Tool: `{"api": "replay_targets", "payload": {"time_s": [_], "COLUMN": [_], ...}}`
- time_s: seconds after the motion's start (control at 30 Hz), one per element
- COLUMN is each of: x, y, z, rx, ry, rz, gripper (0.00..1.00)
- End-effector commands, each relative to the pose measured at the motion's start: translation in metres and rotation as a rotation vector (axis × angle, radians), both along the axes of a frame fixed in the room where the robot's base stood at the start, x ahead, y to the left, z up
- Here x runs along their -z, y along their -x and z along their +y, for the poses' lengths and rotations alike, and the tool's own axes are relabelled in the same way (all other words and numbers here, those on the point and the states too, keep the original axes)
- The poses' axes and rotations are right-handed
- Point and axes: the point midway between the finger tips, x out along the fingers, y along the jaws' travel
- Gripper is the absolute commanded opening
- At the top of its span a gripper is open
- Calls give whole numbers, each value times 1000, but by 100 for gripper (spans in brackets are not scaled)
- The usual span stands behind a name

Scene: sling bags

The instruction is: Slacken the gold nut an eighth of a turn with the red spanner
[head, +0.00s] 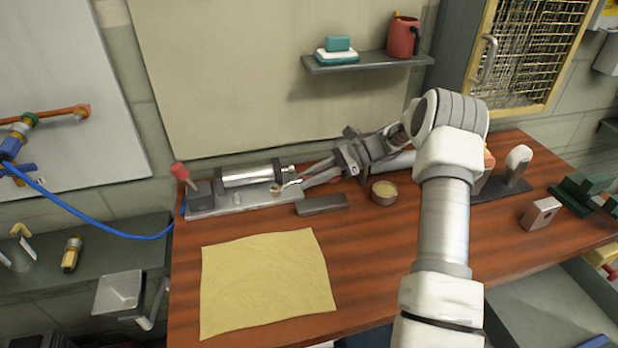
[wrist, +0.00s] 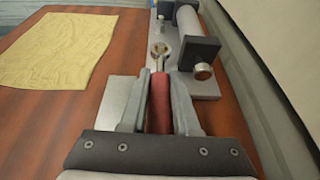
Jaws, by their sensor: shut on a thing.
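My gripper (head: 296,183) reaches left over the bench and is shut on the red spanner. The spanner's red handle (wrist: 160,100) lies between the fingers in the wrist view and points straight ahead. Its metal head (wrist: 161,62) is at the gold nut (wrist: 160,48), beside the cylinder on the grey base plate (head: 230,205). The nut is small in the head view (head: 275,188). I cannot tell how fully the spanner's head sits around it.
The silver cylinder (head: 252,176) stands close behind the nut. A flat grey block (head: 322,204) and a round tin (head: 384,193) lie in front of my gripper. A yellow cloth (head: 265,280) covers the front left. A red-knobbed lever (head: 180,172) stands at the plate's left end.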

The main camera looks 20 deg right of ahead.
Motion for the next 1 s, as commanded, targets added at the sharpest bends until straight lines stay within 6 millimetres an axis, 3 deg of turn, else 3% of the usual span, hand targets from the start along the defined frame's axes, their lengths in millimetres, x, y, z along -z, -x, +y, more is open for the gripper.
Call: {"api": "replay_targets", "payload": {"time_s": [1.0], "x": [-51], "y": [0], "z": [0], "rx": [-1], "ry": [0], "rz": [-3], "gripper": [0]}}
